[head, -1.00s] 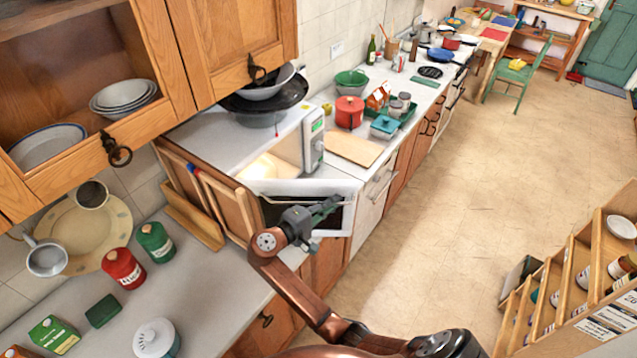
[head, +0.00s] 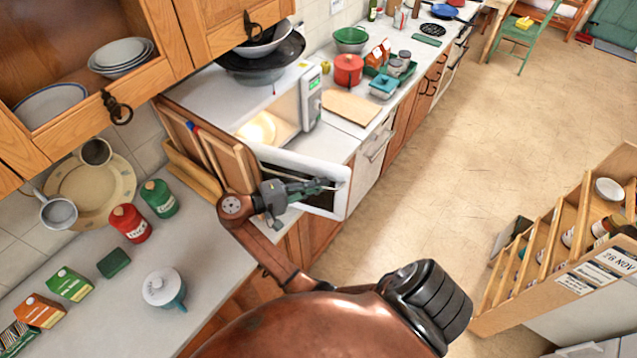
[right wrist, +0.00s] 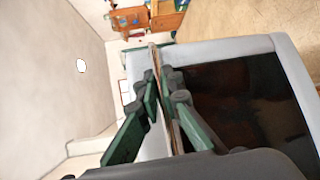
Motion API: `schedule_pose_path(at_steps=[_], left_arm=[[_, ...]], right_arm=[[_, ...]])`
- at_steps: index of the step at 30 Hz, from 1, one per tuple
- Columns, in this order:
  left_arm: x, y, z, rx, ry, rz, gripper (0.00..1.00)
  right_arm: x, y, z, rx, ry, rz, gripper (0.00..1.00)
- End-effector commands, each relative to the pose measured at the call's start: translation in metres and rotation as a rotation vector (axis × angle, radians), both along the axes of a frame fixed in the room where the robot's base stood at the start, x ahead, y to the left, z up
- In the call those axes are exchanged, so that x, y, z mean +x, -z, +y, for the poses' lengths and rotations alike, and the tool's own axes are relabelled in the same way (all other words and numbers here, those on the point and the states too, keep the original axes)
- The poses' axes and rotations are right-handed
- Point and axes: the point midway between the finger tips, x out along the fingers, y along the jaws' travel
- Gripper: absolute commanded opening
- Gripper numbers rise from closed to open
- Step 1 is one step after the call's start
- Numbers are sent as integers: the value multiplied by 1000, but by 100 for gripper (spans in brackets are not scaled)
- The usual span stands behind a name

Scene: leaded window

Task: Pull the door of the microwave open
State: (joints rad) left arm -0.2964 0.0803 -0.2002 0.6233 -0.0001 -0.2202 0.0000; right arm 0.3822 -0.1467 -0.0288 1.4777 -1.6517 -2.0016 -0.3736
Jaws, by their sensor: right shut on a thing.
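The microwave (head: 312,97) stands on the counter with its lit cavity showing. Its door (head: 338,170), white-framed with a dark window, stands swung well out from the body, hinged at the left. My right gripper (head: 318,186) is at the door's outer face, shut on the thin bar handle. In the right wrist view the green fingers (right wrist: 161,92) lie on both sides of the handle (right wrist: 156,62), beside the door's dark window (right wrist: 240,95). The gripper and arm hide part of the door. My left gripper is not in view.
Bowls (head: 262,60) stand on top of the microwave. A wooden board (head: 350,107) and a red pot (head: 348,70) are on the counter to its right. Red (head: 130,223) and green (head: 159,198) canisters are at the left. Open floor (head: 430,170) lies to the right, before a wooden rack (head: 560,240).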

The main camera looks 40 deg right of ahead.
Motion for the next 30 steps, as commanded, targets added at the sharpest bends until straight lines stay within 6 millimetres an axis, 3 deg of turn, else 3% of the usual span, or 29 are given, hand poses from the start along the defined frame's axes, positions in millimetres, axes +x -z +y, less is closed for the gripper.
schedule_pose_path(at_steps=[3,4,7,16,23,25,30], left_arm=[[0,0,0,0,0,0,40],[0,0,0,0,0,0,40],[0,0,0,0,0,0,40],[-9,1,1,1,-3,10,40],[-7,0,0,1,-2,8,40],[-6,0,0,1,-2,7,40],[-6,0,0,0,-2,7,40]], right_arm=[[0,0,0,-1,0,0,0],[0,0,0,-1,0,0,7],[0,0,0,-1,-1,0,14],[1,-2,0,0,-3,0,14],[1,-34,0,-5,-2,-7,14],[2,-50,0,-7,-2,-11,25],[3,-83,1,-9,-9,-13,73]])
